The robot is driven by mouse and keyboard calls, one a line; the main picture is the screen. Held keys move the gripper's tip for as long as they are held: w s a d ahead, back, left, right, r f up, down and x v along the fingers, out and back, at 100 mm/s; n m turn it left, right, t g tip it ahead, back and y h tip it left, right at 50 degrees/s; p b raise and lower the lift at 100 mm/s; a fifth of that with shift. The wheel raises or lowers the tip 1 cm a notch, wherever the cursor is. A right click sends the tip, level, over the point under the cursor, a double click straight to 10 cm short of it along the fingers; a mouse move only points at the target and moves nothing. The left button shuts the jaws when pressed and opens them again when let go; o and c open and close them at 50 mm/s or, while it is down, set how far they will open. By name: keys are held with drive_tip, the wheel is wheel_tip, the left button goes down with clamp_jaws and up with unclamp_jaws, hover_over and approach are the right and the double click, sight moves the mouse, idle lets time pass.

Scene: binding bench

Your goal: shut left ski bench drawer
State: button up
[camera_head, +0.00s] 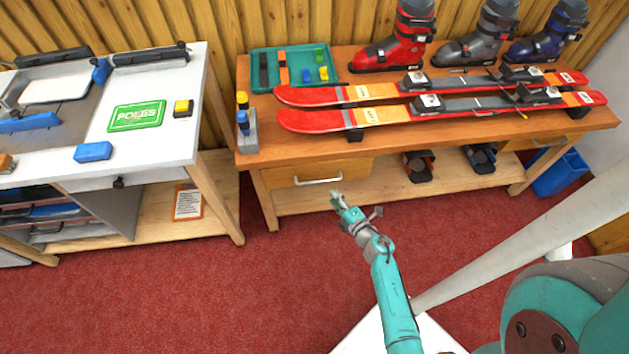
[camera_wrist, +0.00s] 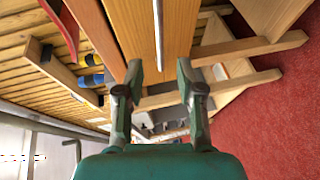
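The left ski bench drawer (camera_head: 285,177) is a light wood front under the left end of the bench, with a silver bar handle (camera_head: 318,181). It looks flush or nearly so with the bench front; I cannot tell exactly. My gripper (camera_head: 340,199) is just in front of and below the handle's right end. In the wrist view my gripper (camera_wrist: 161,72) is open and empty, its two fingers apart. The drawer front (camera_wrist: 180,30) and the handle (camera_wrist: 158,28) show beyond the fingertips, running up the picture. I cannot tell whether the fingers touch them.
The ski bench (camera_head: 285,149) carries red skis (camera_head: 390,115), boots and a green tray (camera_head: 262,62). Bindings (camera_head: 420,166) lie on its lower shelf. A white table (camera_head: 150,140) stands to the left. A blue bin (camera_head: 558,174) stands right. Red carpet in front is clear.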

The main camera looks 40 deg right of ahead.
sight(320, 181)
drive_tip(key=x, duration=0.9)
drive_tip(key=shift+w, duration=0.4)
clamp_jaws()
